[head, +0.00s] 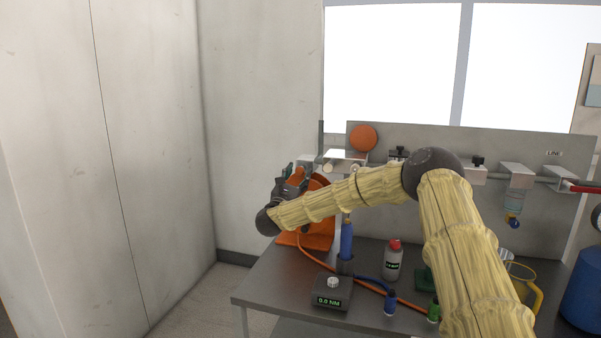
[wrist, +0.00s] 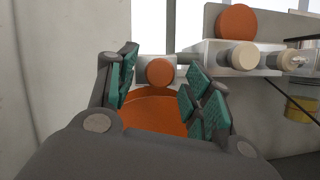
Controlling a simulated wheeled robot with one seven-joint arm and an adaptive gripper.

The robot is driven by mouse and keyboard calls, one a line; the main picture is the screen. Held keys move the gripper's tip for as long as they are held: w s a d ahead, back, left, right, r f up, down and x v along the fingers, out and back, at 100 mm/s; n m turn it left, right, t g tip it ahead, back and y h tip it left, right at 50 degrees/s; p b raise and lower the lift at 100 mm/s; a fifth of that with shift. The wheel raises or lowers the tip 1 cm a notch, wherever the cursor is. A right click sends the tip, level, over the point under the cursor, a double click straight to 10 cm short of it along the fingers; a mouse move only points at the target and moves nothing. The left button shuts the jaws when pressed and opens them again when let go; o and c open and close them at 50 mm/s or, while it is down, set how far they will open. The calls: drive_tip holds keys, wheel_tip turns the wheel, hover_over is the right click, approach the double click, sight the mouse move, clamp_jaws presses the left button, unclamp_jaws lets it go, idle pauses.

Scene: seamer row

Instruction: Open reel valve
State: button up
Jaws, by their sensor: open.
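An orange hose reel (head: 318,237) stands at the table's back left corner, partly hidden by my arm. In the wrist view the orange reel (wrist: 155,112) shows low between my fingers. A round orange knob (wrist: 160,72) on a pale block sits just above the reel; it looks like the reel valve. My gripper (wrist: 160,88) is open, with its teal pads on either side of the line to the knob. The pads do not visibly touch it. In the head view my gripper (head: 290,182) is beside the reel, and its fingertips are partly hidden.
A larger orange disc (head: 363,137) and pale cylindrical fittings (wrist: 243,56) are right of the knob. The table holds a torque display (head: 331,300), a red-capped bottle (head: 393,262) and an orange hose (head: 343,278). A wall (head: 255,110) rises close on the left.

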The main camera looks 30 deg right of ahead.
drive_tip(key=v, duration=0.9)
idle(0.3)
